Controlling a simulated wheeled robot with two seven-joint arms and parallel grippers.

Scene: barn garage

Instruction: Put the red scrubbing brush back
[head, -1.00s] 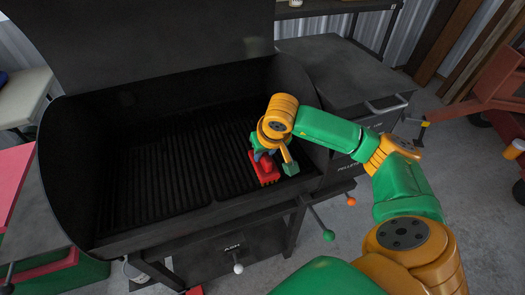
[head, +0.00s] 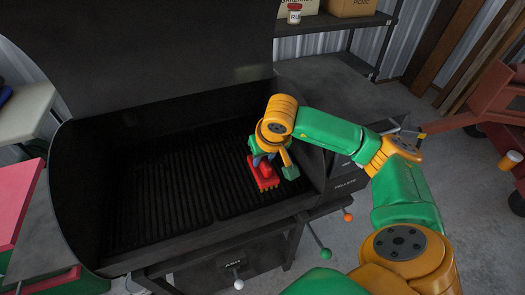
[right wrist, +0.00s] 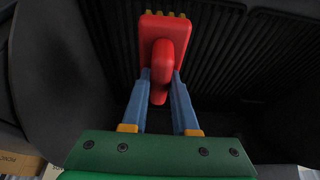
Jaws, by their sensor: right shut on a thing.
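The red scrubbing brush (head: 264,174) is at the right end of the open black grill (head: 110,262), over its grate. My right gripper (head: 266,158) is above the brush and shut on it. In the right wrist view the red brush (right wrist: 165,40) has its handle between the two blue fingers (right wrist: 160,88), with yellow bristles at its far edge. I cannot tell whether the bristles touch the grate. My left gripper is out of view.
The raised lid (head: 150,50) stands behind the grate. A dark side shelf (head: 325,90) is to the right, with a rack holding a small jar (head: 294,13) and boxes behind it. A red and green chest (head: 20,205) is at left. A red cart (head: 495,95) is at right.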

